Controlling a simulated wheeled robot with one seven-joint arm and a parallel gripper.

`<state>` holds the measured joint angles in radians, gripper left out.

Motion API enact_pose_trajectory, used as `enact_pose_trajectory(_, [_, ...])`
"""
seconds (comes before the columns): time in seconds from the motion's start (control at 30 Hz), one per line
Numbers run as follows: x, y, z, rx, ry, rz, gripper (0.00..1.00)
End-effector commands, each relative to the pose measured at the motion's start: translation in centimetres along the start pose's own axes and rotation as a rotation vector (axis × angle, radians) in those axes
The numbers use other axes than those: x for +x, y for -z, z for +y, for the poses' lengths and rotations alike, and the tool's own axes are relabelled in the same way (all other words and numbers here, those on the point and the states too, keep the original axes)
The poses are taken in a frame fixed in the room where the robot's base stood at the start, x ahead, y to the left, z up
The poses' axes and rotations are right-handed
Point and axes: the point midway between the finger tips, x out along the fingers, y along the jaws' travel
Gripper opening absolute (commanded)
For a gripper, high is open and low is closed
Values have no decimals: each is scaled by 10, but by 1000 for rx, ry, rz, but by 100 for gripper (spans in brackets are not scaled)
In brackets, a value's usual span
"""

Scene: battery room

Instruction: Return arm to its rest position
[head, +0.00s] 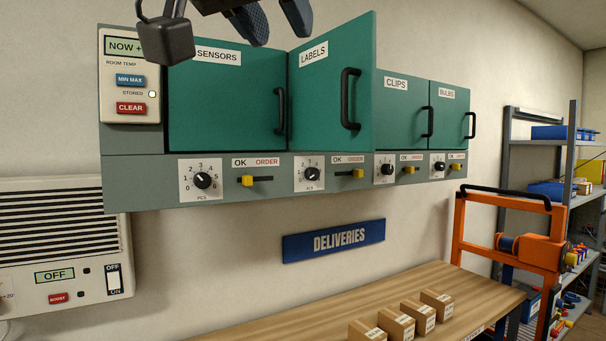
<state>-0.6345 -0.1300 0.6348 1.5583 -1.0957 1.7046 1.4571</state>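My gripper (278,22) shows at the top edge of the head view, above the wall cabinet (132,170). Its two dark fingers are apart with nothing between them. The rest of my arm is mostly cut off by the top of the picture. The gripper is in front of the cabinet's upper edge, near the SENSORS door (225,100) and the LABELS door (325,95). The LABELS door stands swung open toward me; the SENSORS, CLIPS (400,115) and BULBS (450,115) doors look shut.
Dials and yellow sliders (246,181) line the cabinet's lower strip. A wall heater (60,250) is at left. A wooden table (290,318) holds several small boxes (396,325). An orange frame (480,235) and shelves (550,150) stand at right.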

Motion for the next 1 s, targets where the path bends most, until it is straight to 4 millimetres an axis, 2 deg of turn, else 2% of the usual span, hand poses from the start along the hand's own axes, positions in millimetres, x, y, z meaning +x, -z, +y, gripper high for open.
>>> enact_pose_trajectory(0.27, [41,-15,25,-120,-46,-75,39])
enact_pose_trajectory(0.47, [82,-35,58,-234,-77,-177,39])
enact_pose_trajectory(0.57, [106,-50,82,-292,-86,-249,39])
enact_pose_trajectory(0.67, [135,-72,115,-349,-83,-348,39])
enact_pose_trajectory(0.8, [177,-120,180,-395,-31,-522,39])
enact_pose_trajectory(0.9, [197,-161,225,-383,48,-627,39])
enact_pose_trajectory(1.0, [209,-200,260,-342,139,-683,39])
